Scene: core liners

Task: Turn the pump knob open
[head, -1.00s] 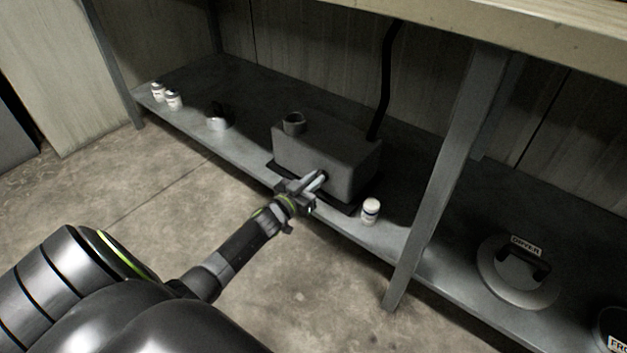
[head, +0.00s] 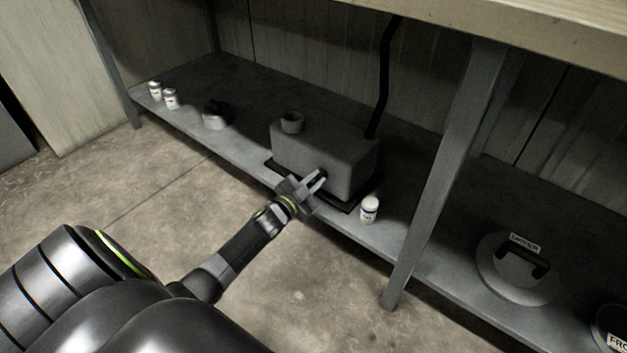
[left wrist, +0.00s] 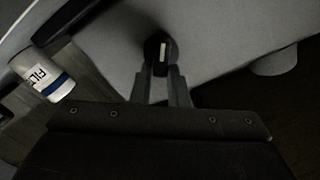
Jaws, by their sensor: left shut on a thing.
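The pump is a grey box (head: 318,152) on the lower shelf, with a short round port on top and a black hose behind it. Its knob is small and dark, on the front face; in the left wrist view the knob (left wrist: 158,48) shows a pale bar mark. My left gripper (head: 318,180) is at the front face, its fingers on either side of the knob and shut on it. In the left wrist view the fingers (left wrist: 163,75) reach the knob's edges. The knob is mostly hidden by the fingers in the head view. My right gripper is not in view.
A white jar (head: 369,209) stands close to the right of the pump; its label shows in the left wrist view (left wrist: 46,78). A shelf post (head: 440,180) stands further right, with a round lid labelled DRYER (head: 517,270) beyond. Small jars (head: 163,95) stand far left.

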